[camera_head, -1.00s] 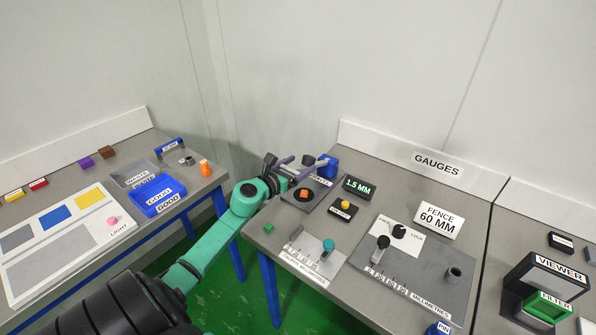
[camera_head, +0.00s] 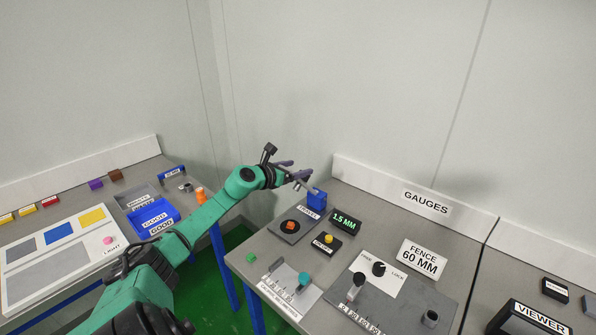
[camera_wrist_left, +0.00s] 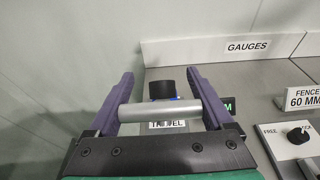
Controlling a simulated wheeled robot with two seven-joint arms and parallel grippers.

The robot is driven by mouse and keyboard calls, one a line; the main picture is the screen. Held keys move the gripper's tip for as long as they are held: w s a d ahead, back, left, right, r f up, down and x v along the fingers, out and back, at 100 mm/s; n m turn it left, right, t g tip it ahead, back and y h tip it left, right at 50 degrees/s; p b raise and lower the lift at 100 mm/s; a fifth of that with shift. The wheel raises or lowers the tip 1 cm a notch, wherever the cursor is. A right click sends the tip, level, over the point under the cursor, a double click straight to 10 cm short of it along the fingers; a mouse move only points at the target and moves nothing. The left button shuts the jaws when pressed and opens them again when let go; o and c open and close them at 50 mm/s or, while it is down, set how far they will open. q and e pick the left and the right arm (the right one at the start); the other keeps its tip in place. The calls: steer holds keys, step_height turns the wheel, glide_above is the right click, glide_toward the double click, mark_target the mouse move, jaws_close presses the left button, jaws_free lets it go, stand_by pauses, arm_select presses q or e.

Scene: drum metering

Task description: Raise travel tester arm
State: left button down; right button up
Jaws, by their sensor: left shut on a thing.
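The travel tester stands at the back left of the gauge table. It has a blue post (camera_head: 317,200), a TRAVEL label (camera_head: 308,213) and a dark base plate (camera_head: 285,236) bearing an orange piece (camera_head: 291,226). My left gripper (camera_head: 296,172) is above and left of the post, shut on the tester arm. The arm's light grey bar (camera_wrist_left: 165,109) spans between the purple fingers in the left wrist view and partly covers the label. A thin grey part of the arm (camera_head: 311,188) slopes up from the post, so the arm is raised off the plate. My right gripper is not in view.
The 1.5 MM display (camera_head: 345,222) and a yellow-button box (camera_head: 328,239) stand close right of the tester. The FENCE sign (camera_head: 422,259) is farther right. The wall is close behind.

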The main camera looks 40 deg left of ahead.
arm_select(q)
steer(key=shift+s+d+f, duration=0.1)
steer(key=shift+d+f, duration=0.05)
steer(key=shift+f, duration=0.35)
stand_by(0.6)
jaws_free()
steer(key=shift+w+f, duration=0.1)
steer(key=shift+w, duration=0.25)
steer(key=v, duration=1.4)
steer(key=shift+s+r, duration=0.25)
steer(key=shift+s, duration=0.05)
